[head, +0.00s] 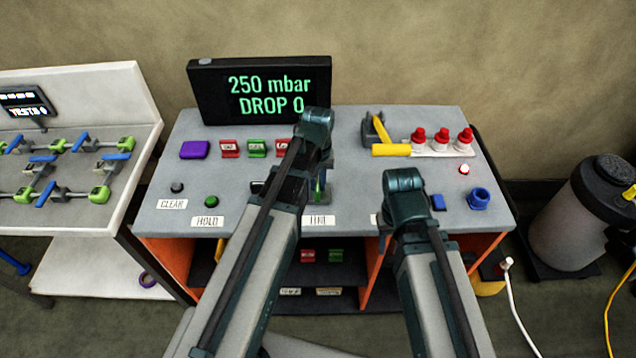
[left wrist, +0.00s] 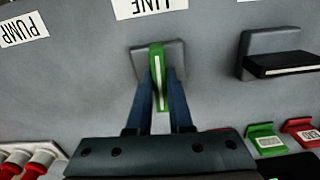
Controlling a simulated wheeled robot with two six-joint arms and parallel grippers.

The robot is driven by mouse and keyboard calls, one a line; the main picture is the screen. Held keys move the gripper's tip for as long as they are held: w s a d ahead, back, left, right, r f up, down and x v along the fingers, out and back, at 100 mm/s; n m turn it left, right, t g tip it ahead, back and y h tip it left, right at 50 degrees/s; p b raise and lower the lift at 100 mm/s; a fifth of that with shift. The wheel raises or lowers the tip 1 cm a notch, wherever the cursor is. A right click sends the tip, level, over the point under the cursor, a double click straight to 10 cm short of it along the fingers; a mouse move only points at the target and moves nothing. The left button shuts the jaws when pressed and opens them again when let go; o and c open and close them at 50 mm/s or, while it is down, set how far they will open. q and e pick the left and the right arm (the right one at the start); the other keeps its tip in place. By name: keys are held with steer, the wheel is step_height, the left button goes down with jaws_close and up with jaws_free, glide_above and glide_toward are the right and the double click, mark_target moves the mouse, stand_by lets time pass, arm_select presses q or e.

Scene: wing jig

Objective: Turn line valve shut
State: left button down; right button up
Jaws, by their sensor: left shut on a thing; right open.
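The line valve has a green lever with a white stripe (left wrist: 157,75) on a grey base plate (left wrist: 177,52), beside the LINE label (left wrist: 148,5) in the left wrist view. My left gripper (left wrist: 160,92) is shut on this lever, one blue finger on each side. In the head view the green lever (head: 319,188) shows only partly behind my left gripper (head: 318,180), just above its label (head: 319,220). My right gripper (head: 386,235) hangs over the bench's front right, open and apart from the valve; its fingertips are mostly hidden.
The display (head: 262,90) reads 250 mbar, DROP 0. A yellow-handled part (head: 390,150) and red-capped fittings (head: 442,136) stand at the bench's back right. A blue knob (head: 478,198) is at right. A black holder (left wrist: 280,55) stands near the valve.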

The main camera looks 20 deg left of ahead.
arm_select(q)
steer(key=m, duration=0.8)
steer(key=shift+m, duration=0.3)
steer(key=m, duration=0.4)
steer(key=shift+m, duration=2.3)
steer(key=c, duration=0.8)
jaws_free()
steer(key=shift+r, duration=0.15)
